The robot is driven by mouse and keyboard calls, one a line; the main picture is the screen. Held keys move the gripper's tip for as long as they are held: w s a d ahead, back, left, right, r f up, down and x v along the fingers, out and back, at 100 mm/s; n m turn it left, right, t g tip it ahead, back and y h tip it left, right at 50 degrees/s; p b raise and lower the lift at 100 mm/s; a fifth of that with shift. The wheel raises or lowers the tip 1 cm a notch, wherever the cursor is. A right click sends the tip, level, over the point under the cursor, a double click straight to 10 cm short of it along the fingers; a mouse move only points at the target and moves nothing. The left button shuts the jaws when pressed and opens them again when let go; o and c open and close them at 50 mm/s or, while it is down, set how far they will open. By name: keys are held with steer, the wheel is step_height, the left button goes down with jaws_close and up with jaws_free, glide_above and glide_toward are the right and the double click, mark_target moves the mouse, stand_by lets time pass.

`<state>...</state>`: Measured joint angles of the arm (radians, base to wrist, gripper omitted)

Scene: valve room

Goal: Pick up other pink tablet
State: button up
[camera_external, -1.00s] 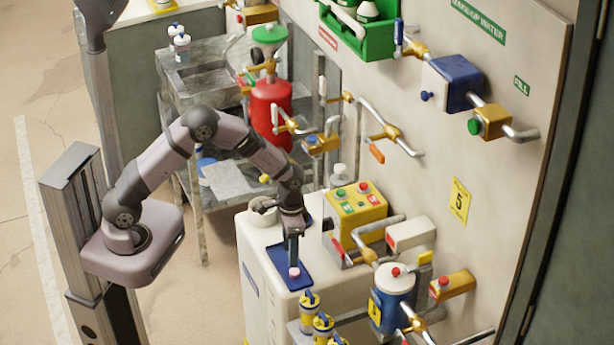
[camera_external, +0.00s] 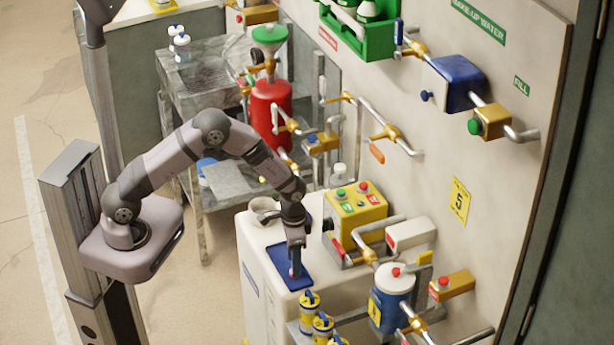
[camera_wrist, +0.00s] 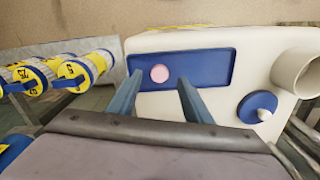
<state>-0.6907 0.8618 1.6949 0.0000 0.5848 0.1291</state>
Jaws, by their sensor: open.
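One round pink tablet (camera_wrist: 159,73) lies on the blue tray (camera_wrist: 207,66) in the wrist view, toward the tray's left end. My gripper (camera_wrist: 156,88) is open, its two blue-grey fingers apart and pointing toward the tablet, with nothing between them that I can make out. In the external view my gripper (camera_external: 295,270) is low over the front part of the blue tray (camera_external: 297,283), and the tablet is hidden there. I cannot tell whether the fingers touch the tray.
The tray lies on a white cabinet (camera_external: 262,275) with an open white cup (camera_wrist: 296,72) and a blue round lid (camera_wrist: 257,106). Several yellow-blue cylinders (camera_external: 309,302) stand close to the cabinet's front. A yellow button box (camera_external: 358,211) and pipes crowd the right.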

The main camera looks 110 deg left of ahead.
steer(key=shift+f, duration=1.4)
steer(key=shift+c, duration=0.3)
steer(key=c, duration=1)
steer(key=shift+c, duration=0.2)
steer(key=shift+r, duration=0.1)
step_height(320, 180, up, 10)
steer(key=b, duration=0.1)
steer(key=shift+b, duration=0.3)
